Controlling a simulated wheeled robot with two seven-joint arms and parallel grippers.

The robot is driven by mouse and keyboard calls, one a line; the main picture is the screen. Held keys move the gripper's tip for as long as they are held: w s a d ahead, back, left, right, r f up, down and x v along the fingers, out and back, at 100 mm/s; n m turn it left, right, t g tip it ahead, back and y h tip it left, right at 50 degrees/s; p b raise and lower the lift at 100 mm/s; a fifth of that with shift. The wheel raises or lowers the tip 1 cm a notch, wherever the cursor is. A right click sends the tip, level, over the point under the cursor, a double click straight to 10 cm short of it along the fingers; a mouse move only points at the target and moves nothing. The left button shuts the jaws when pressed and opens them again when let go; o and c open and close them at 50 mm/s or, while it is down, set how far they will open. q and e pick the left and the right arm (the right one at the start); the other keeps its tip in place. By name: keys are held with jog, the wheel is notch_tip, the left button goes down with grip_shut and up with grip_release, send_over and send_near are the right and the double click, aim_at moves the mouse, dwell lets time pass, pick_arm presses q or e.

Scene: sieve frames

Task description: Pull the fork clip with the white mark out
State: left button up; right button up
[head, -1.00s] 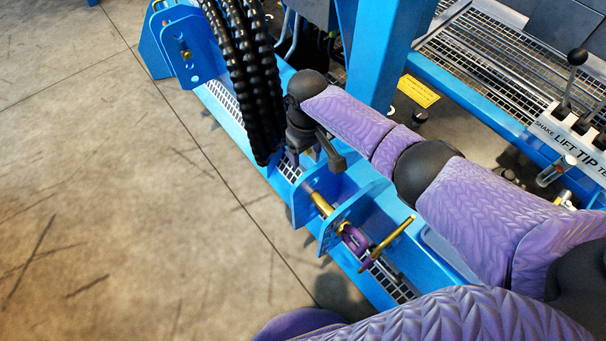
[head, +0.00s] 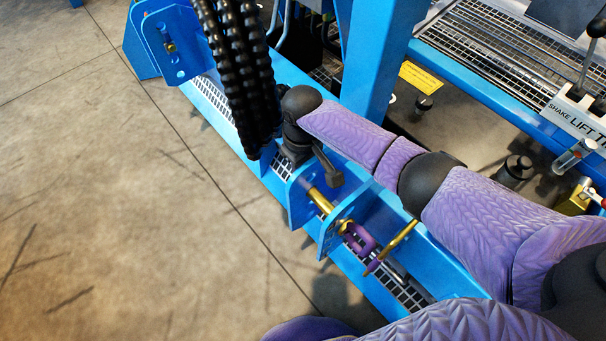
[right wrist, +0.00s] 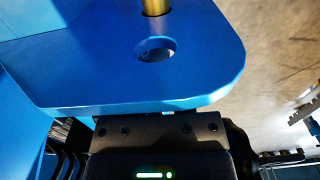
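In the head view a brass pin (head: 320,201) passes through the blue bracket plates (head: 345,215). A purple loop-shaped piece (head: 362,240) sits around its near end, beside a brass bar (head: 398,241). I see no white mark on these parts, and cannot tell which is the fork clip. My right gripper (head: 326,168) hangs just beyond the bracket's far plate; its fingers are small and partly hidden. In the right wrist view a blue plate with a hole (right wrist: 190,82) hides the fingertips, and the brass pin (right wrist: 154,6) shows at the top. My left gripper is out of view.
A second blue bracket (head: 175,45) with a brass pin stands at the upper left. Black ribbed hoses (head: 238,75) hang beside my right gripper. A blue post (head: 372,60) rises behind my right arm. Concrete floor (head: 110,200) lies open at the left.

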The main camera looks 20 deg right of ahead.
jog(key=shift+c, duration=1.1)
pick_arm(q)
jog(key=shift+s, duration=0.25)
pick_arm(e)
grip_shut()
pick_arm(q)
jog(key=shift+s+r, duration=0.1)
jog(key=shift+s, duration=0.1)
pick_arm(e)
jog(key=shift+r, duration=0.15)
jog(key=shift+r+p, duration=2.35)
jog(key=shift+r, duration=0.1)
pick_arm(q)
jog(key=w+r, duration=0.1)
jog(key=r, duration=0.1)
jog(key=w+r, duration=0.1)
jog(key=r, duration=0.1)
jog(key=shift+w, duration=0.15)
pick_arm(e)
jog(key=shift+f, duration=0.1)
